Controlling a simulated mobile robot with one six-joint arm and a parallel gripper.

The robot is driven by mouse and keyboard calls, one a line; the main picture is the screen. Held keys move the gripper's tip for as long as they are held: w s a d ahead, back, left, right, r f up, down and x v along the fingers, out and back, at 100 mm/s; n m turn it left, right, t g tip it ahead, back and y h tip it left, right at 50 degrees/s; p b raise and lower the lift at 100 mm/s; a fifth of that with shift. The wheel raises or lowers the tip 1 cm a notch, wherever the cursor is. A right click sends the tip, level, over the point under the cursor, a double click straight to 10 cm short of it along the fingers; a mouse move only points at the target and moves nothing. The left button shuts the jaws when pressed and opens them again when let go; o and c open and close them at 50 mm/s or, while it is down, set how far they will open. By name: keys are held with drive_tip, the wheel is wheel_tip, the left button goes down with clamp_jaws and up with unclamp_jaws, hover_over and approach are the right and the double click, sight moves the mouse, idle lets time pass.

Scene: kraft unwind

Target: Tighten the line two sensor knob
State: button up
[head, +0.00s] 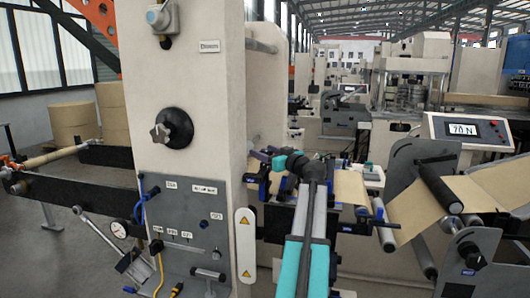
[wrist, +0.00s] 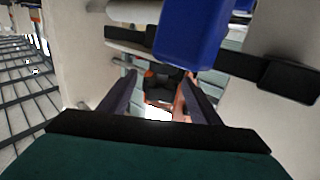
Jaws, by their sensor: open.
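My gripper (head: 264,160) is at the end of my teal and grey arm, just right of the beige machine column. In the wrist view its two dark fingers (wrist: 158,92) stand apart, with nothing seen held between them. A large blue block (wrist: 188,35) is close above the fingers in the wrist view. Beyond the gap is a dark shape with orange-red edges (wrist: 160,84), too small to make out. In the head view small blue parts (head: 263,188) sit on the dark bar just below my gripper. I cannot tell which part is the line two sensor knob.
The beige column (head: 215,90) carries a large black dial knob (head: 172,128) and a grey labelled panel (head: 185,235). Brown kraft web (head: 415,210) runs over rollers at the right. A display (head: 465,130) reads about 7.0 N. A dark bar (wrist: 285,78) crosses the wrist view.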

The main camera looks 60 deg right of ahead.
drive_tip(key=c, duration=1.1)
drive_tip(key=shift+o, duration=0.2)
drive_tip(key=shift+f, duration=0.1)
drive_tip(key=shift+a+f+m+h+b, duration=0.15)
drive_tip(key=shift+m+h+b, duration=0.15)
drive_tip(key=shift+h+b, duration=0.35)
drive_tip(key=shift+g+b, duration=0.3)
drive_tip(key=shift+b, duration=0.15)
drive_tip(key=shift+m+g+h+b, duration=0.3)
drive_tip(key=shift+m+h+b, duration=0.25)
drive_tip(key=shift+m+h, duration=0.1)
drive_tip(key=shift+m+g+h+b, duration=0.3)
drive_tip(key=shift+m+g+h, duration=0.3)
drive_tip(key=shift+h, duration=0.4)
drive_tip(key=shift+d+r, duration=0.2)
drive_tip(key=shift+r, duration=0.05)
